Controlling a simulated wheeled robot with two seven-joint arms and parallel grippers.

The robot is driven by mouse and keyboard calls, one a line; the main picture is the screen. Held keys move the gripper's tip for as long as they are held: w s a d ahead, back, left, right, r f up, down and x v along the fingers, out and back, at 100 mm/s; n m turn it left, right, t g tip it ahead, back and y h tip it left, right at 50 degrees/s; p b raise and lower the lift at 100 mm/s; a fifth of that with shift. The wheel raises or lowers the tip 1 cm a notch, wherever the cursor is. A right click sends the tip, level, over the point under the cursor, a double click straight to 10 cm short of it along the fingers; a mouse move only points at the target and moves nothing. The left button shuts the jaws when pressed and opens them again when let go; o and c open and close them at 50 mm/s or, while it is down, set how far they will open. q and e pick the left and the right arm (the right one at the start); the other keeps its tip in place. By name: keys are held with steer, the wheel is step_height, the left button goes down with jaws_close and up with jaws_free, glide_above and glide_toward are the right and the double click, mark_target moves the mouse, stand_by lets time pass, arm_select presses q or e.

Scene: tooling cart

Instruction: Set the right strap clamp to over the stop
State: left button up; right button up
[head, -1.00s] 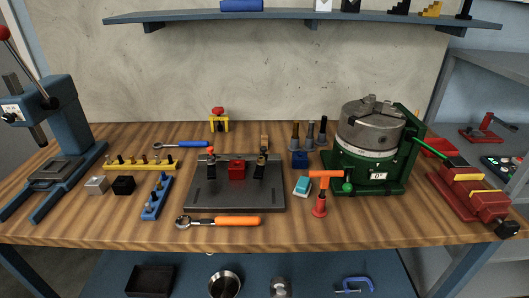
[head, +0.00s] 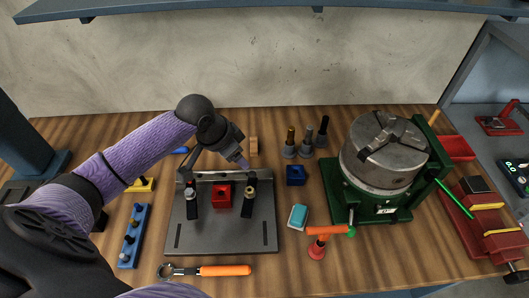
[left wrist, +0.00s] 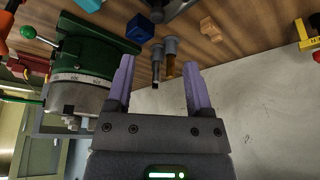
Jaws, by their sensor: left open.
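The grey fixture plate (head: 222,235) lies on the bench with a red block (head: 222,195) in its middle. The right strap clamp (head: 251,198) is a dark upright piece with a brass-coloured part, at the block's right. The left strap clamp (head: 191,197) stands at the block's left. I cannot make out the stop. My left gripper (head: 240,162) is above the plate's back edge, just behind the right strap clamp and apart from it. In the left wrist view its purple fingers (left wrist: 160,80) are spread with nothing between them. My right gripper is out of view.
A blue block (head: 295,175), several tool holders (head: 306,150) and the green-based chuck (head: 385,155) stand to the right. A teal block (head: 298,217) and an orange-handled wrench (head: 222,270) lie near the plate. A wooden block (left wrist: 210,29) shows in the left wrist view.

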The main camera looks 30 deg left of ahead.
mark_target(251, 174)
arm_select(q)
steer(key=x, duration=0.2)
steer(key=b+x, duration=0.1)
steer(key=s+x, duration=0.1)
steer(key=x, duration=0.1)
steer(key=shift+w+d+f+b, duration=0.1)
steer(key=shift+w+f+b, duration=0.05)
steer(key=shift+f+b, duration=0.3)
steer(key=x, duration=0.3)
steer(key=shift+w+b, duration=0.1)
steer(key=shift+b, duration=0.25)
steer(key=shift+w+f, duration=0.15)
steer(key=shift+f, duration=0.1)
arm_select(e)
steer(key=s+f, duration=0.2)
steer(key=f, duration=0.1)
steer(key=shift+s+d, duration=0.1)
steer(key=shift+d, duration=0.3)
arm_select(q)
jaws_close()
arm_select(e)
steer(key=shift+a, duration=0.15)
